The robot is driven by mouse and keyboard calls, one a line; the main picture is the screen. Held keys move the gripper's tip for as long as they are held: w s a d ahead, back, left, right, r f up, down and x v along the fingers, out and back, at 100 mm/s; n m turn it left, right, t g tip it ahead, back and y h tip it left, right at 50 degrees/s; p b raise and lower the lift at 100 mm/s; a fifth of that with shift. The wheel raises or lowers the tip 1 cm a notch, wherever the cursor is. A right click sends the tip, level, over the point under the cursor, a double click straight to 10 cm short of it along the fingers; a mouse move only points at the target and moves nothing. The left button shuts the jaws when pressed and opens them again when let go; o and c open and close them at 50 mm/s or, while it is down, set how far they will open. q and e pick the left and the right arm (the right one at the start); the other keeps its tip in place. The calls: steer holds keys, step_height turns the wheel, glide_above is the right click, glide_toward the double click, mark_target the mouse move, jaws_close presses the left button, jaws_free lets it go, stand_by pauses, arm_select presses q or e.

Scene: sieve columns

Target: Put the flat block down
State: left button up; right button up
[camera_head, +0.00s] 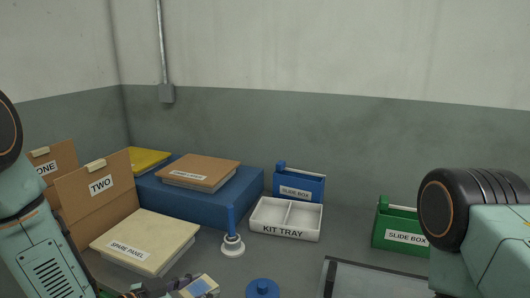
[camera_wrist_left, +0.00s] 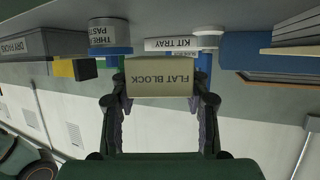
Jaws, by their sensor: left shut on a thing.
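The flat block (camera_wrist_left: 160,77) is a beige block with a "FLAT BLOCK" label, which reads upside down in the left wrist view. My left gripper (camera_wrist_left: 160,99) is shut on it, one finger at each side. In the head view the left gripper's dark fingers are partly cut off at the bottom edge. A beige piece with a blue-grey patch (camera_head: 200,287) shows beside them, probably the held block. Whether the block touches anything beneath it I cannot tell. My right arm shows at the right, but its gripper is out of frame.
A white kit tray (camera_head: 285,233) with two empty compartments stands near the middle. A white-based blue post (camera_head: 232,245) and a blue knobbed lid (camera_head: 262,288) are nearby. The spare panel (camera_head: 143,243) lies left. Blue (camera_head: 300,184) and green (camera_head: 388,235) slide boxes stand behind and right.

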mark_target(203, 276)
arm_select(q)
steer(key=shift+s+a+r+m+g+h, duration=1.25)
steer(key=shift+s+a+r, duration=0.75)
steer(key=shift+s, duration=2.25)
steer(key=shift+n+t+y, duration=0.75)
steer(key=shift+t+y, duration=0.1)
steer(key=w+d+f, duration=0.1)
steer(key=w, duration=0.1)
steer(key=w+d+f, duration=0.1)
steer(key=w+f, duration=0.1)
steer(key=w+d+f, duration=0.1)
steer(key=w+d, duration=0.1)
steer(key=shift+w+f, duration=0.15)
steer(key=shift+w, duration=0.15)
steer(key=w, duration=0.1)
steer(key=w+r+n+t+y, duration=0.1)
steer(key=w, duration=0.1)
steer(key=w+r+n+t+y, duration=0.1)
steer(key=w, duration=0.1)
steer(key=shift+w+d, duration=0.1)
steer(key=shift+d, duration=0.05)
steer(key=w+a+r+n+y, duration=0.1)
steer(key=w+a+r+n+t+y, duration=0.1)
steer(key=w, duration=0.1)
steer(key=shift+w+a+r+n+y, duration=0.1)
steer(key=shift+a+r+n+y, duration=0.05)
steer(key=shift+r+n+y, duration=0.2)
steer(key=shift+f, duration=0.1)
